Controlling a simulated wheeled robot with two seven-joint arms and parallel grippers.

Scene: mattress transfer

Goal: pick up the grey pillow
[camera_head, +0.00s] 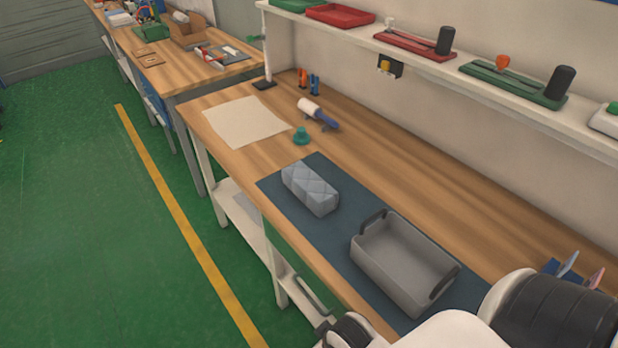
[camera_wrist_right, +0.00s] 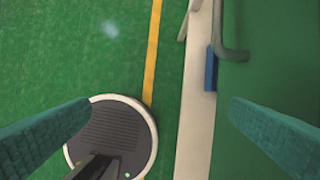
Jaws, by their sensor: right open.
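The grey pillow (camera_head: 310,188) is a quilted, block-like cushion. It lies on the dark blue mat (camera_head: 268,184) on the wooden workbench, with nothing touching it from above. In the right wrist view my right gripper (camera_wrist_right: 161,108) has its two teal fingers spread wide apart with nothing between them. It points down at the green floor, and the pillow is not in that view. My right gripper's fingers do not show in the head view. My left gripper is not in view.
A grey tray (camera_head: 385,277) with dark handles stands on the mat, right of the pillow. A beige sheet (camera_head: 232,122), a teal object (camera_head: 301,136) and a lint roller (camera_head: 318,113) lie farther back. A shelf (camera_head: 440,72) runs above the bench. The green floor (camera_head: 80,230) is clear.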

